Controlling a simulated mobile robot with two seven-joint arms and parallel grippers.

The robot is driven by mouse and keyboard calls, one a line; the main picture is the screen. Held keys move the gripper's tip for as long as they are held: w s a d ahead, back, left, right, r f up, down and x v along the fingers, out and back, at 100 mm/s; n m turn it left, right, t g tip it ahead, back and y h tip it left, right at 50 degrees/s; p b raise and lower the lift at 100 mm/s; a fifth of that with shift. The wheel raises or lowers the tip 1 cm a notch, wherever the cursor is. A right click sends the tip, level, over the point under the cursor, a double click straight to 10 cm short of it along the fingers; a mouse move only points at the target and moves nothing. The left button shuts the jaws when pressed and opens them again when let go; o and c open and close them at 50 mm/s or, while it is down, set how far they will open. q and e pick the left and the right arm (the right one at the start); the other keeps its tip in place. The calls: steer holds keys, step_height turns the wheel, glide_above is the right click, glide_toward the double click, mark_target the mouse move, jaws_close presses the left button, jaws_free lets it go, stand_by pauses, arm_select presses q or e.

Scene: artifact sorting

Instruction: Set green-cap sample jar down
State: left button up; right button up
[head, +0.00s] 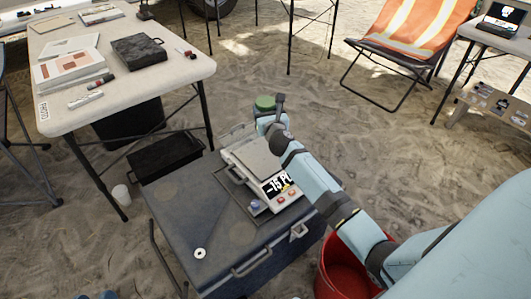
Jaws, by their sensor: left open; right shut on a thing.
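The green-cap sample jar (265,103) is in my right gripper (270,112), whose arm comes in from the right. Its green cap shows on top. The gripper hides most of its body. The jar appears beyond the far edge of the scale (251,153) in the picture, and I cannot tell its height above what lies below. The scale stands on a dark grey case (225,235), and its display shows a negative number, partly unclear. I cannot make out my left gripper.
A white table (116,84) holds papers and a dark box. Behind the case is an open black crate (165,157).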

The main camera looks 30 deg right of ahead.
step_height(320, 180, down, 5)
steer(key=shift+r+b, duration=0.1)
steer(key=shift+b, duration=1)
step_height(320, 180, down, 6)
steer(key=b, duration=0.4)
steer(key=shift+f+b, duration=0.4)
steer(key=shift+f, duration=0.05)
step_height(320, 180, down, 3)
steer(key=shift+r+b, duration=0.2)
steer(key=shift+b, duration=0.85)
arm_select(q)
steer(key=shift+m+g+h, duration=0.8)
steer(key=shift+g+h, duration=0.1)
steer(key=f, duration=0.2)
steer(key=d+f, duration=0.2)
steer(key=f, duration=0.1)
steer(key=shift+w+f, duration=0.15)
steer(key=shift+f, duration=0.15)
arm_select(e)
steer(key=shift+f, duration=0.2)
steer(key=shift+f, duration=0.1)
steer(key=shift+f+b, duration=0.15)
steer(key=shift+b, duration=0.15)
steer(key=o, duration=1)
